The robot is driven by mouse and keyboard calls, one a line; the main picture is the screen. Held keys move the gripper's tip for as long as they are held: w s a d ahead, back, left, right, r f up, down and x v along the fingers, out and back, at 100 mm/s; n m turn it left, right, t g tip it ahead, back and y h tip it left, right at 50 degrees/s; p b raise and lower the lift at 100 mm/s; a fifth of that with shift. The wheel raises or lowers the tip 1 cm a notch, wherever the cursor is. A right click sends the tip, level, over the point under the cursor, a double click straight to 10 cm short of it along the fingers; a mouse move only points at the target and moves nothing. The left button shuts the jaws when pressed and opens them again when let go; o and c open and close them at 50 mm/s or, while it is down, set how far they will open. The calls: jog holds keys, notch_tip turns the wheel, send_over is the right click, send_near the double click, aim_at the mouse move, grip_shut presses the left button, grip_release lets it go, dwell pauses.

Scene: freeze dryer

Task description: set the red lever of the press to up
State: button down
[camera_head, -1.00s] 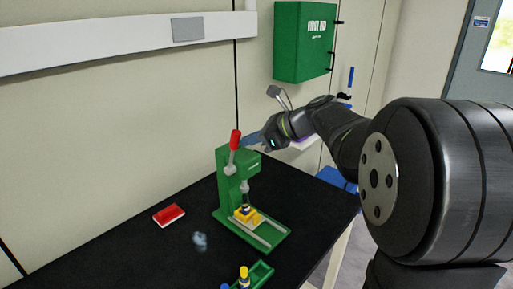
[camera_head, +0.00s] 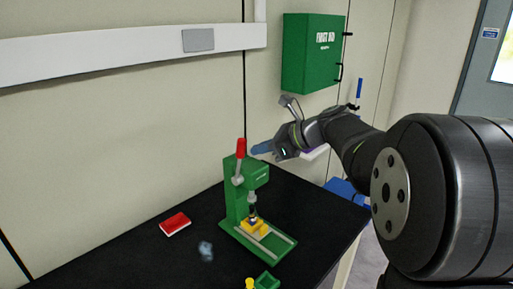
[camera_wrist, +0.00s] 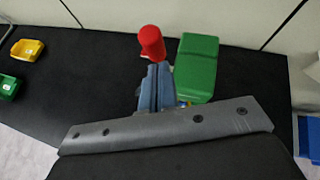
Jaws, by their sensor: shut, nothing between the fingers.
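The green press (camera_head: 233,200) stands on the black bench, and its green top also shows in the wrist view (camera_wrist: 197,68). Its red lever (camera_head: 241,148) points upward on a grey shaft, with the red end standing above the press head. In the wrist view the red lever end (camera_wrist: 151,41) is just beyond my fingertips. My gripper (camera_head: 257,148) is shut and empty, its blue fingers pointing left behind the press head, close to the lever. In the wrist view the closed fingers (camera_wrist: 154,84) lie beside the press top. I cannot tell whether they touch the lever.
A red box (camera_head: 175,224) and a small bluish, blurred object (camera_head: 206,251) lie on the bench left of the press. A green tray (camera_head: 267,281) is at the front. Yellow (camera_wrist: 27,49) and green (camera_wrist: 9,86) bins show in the wrist view. A green first aid box (camera_head: 312,55) hangs behind.

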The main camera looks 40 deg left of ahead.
jog(key=v, duration=1.2)
jog(key=shift+w+f, duration=0.2)
jog(key=shift+f, duration=0.25)
jog(key=r+x, duration=0.1)
jog(key=x, duration=1.2)
jog(key=shift+s+a+r, duration=0.3)
jog(key=shift+s, duration=0.05)
